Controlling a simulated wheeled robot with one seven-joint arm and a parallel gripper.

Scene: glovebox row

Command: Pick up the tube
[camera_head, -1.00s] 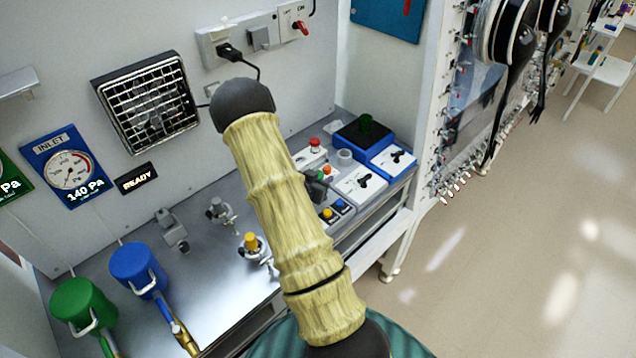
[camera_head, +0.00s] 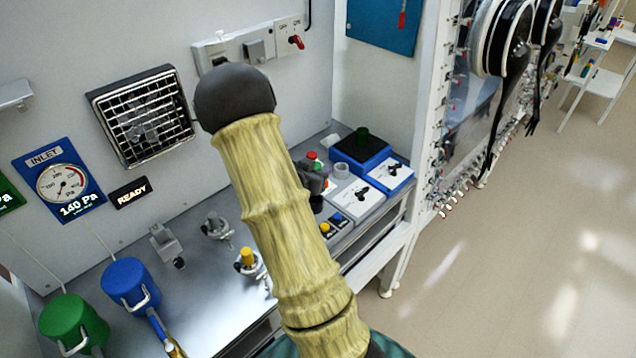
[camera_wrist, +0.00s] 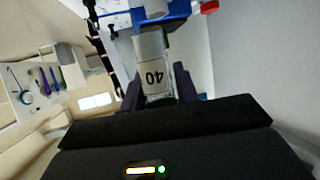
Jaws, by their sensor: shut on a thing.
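In the wrist view the tube (camera_wrist: 153,74) is a clear, pale piece marked "40", between the two dark fingers. My gripper (camera_wrist: 158,92) is shut on it. In the head view my gripper (camera_head: 316,182) shows as a small dark shape just right of my pale, ribbed arm, over the instruments at the back of the bench. The tube cannot be made out there.
A blue device with a black top (camera_head: 362,150) carries a green cup (camera_head: 362,133). White boxes with black knobs (camera_head: 356,203) stand in front. A clamp with a yellow knob (camera_head: 247,257), a blue canister (camera_head: 130,282) and a green canister (camera_head: 72,322) are left.

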